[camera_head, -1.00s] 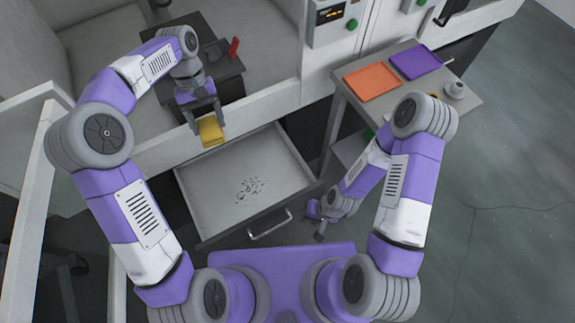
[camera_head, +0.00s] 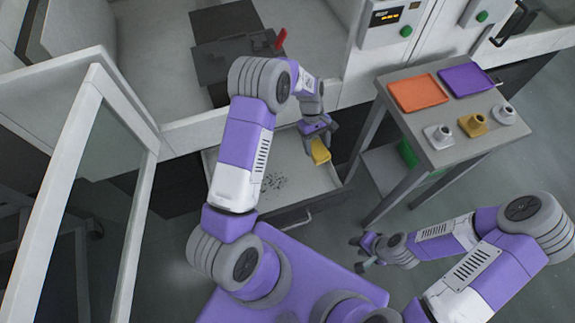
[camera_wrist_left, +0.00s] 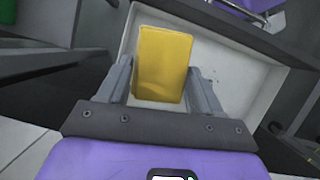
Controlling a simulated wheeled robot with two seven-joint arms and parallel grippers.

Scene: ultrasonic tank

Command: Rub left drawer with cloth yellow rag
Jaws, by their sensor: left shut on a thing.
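The left drawer (camera_head: 304,182) is pulled open in the head view, a pale tray with dark specks (camera_head: 274,182) on its floor. My left arm hides part of its left side. My left gripper (camera_head: 317,138) is shut on the yellow rag (camera_head: 321,152), over the drawer's right rear part. In the left wrist view the rag (camera_wrist_left: 163,65) sits between the two fingers, with the drawer's pale inside (camera_wrist_left: 235,85) behind it. I cannot tell whether the rag touches the drawer. My right gripper (camera_head: 361,253) is open and empty, low in front of the drawer, to the right.
A grey side table (camera_head: 450,145) stands to the right, with an orange tray (camera_head: 418,92), a purple tray (camera_head: 466,80) and small cups (camera_head: 473,124). A white-framed glass panel (camera_head: 95,190) stands at the left. A dark block (camera_head: 225,55) is on the bench behind the drawer.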

